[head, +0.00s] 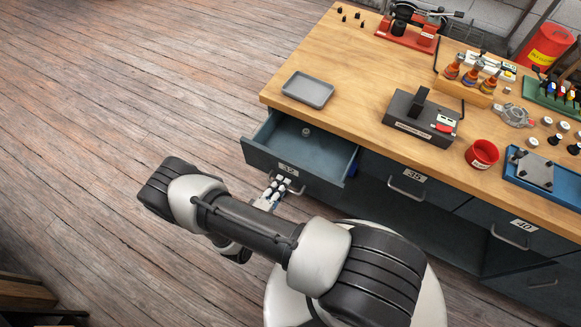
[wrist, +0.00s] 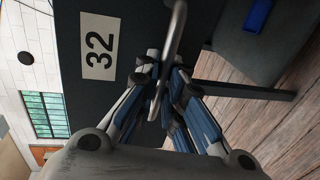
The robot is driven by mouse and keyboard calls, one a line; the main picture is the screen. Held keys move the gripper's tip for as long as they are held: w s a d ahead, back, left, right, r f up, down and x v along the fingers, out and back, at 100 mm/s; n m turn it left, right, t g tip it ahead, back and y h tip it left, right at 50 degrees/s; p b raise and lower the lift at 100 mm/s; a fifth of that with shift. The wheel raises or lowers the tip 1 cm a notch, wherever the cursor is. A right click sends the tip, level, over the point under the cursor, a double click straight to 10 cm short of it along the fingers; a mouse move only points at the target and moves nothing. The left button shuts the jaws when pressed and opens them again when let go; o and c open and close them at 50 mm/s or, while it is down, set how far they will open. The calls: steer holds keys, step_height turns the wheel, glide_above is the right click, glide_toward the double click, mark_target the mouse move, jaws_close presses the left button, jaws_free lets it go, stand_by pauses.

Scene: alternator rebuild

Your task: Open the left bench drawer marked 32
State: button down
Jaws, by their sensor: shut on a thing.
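The left bench drawer (head: 262,158) stands pulled out from the bench in the head view, and its blue-grey inside shows. A small round metallic part (head: 306,131) lies in it. Its label 32 (wrist: 100,46) reads clearly in the wrist view, turned on its side. My gripper (head: 279,186) is at the drawer's front. In the wrist view my gripper (wrist: 163,84) has its fingers shut on the drawer's metal bar handle (wrist: 175,30).
The wooden bench top holds a grey tray (head: 308,89), a dark tester box (head: 421,117), a red cup (head: 482,154) and a blue tray (head: 545,176). Shut drawers marked 36 (head: 412,176) and 40 (head: 520,228) are to the right.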

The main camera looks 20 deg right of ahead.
steer(key=f+v, duration=0.1)
steer(key=v, duration=0.5)
steer(key=shift+s+a, duration=0.3)
steer(key=shift+a, duration=0.1)
steer(key=shift+f, duration=0.1)
steer(key=c, duration=1.7)
jaws_free()
steer(key=v, duration=1.2)
steer(key=shift+f, duration=0.1)
